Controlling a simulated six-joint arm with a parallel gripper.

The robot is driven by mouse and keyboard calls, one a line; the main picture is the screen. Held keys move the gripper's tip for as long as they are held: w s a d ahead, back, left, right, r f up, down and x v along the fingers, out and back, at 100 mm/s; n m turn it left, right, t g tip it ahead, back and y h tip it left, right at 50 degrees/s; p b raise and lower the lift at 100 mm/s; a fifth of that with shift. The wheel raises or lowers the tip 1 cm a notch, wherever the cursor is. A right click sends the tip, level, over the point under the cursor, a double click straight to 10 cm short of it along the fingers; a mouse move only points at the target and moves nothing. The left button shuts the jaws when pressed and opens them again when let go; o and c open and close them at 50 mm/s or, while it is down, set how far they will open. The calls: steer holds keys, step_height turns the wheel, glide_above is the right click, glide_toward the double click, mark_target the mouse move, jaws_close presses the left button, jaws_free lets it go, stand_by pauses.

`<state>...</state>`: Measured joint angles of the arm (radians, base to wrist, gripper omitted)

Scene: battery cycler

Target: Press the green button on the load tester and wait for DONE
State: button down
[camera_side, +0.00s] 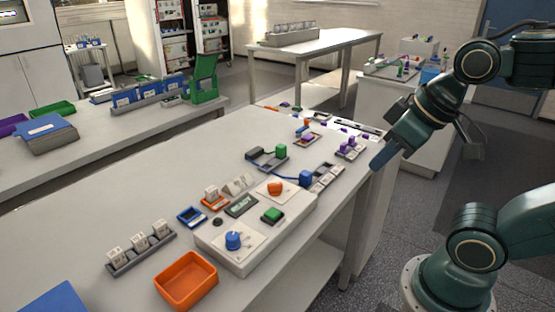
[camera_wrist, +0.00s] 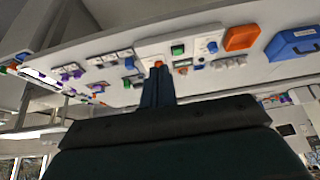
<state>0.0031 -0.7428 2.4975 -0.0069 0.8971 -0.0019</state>
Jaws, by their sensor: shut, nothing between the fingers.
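The load tester is a white box (camera_side: 212,254) near the front edge of the white bench. Its green button (camera_side: 272,215) sits at the right of its top face. A small dark display (camera_side: 241,206) behind the button reads READY. The box also carries a blue knob (camera_side: 233,240) and an orange knob (camera_side: 275,187). In the wrist view the green button (camera_wrist: 177,50) shows beyond my fingers. My gripper (camera_side: 380,163) is shut and empty, off the bench's right end, well apart from the button. In the wrist view my shut gripper (camera_wrist: 158,72) points toward the bench.
An orange tray (camera_side: 186,282) and a rack of white cells (camera_side: 142,250) stand left of the tester. A blue part (camera_side: 305,178), a green part (camera_side: 280,151) and purple parts (camera_side: 348,146) stand toward the far right. The bench's left middle is clear.

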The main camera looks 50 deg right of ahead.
steer(key=w+a+f+n+g+y, duration=0.1)
steer(key=w+a+f+n+y, duration=0.15)
steer(key=w, duration=0.75)
steer(key=n+y, duration=0.2)
steer(key=y, duration=0.4)
glide_above(277, 211)
steer(key=shift+g, duration=0.4)
steer(key=shift+f, duration=2.55)
steer(key=shift+f, duration=0.1)
steer(key=shift+f, duration=4.3)
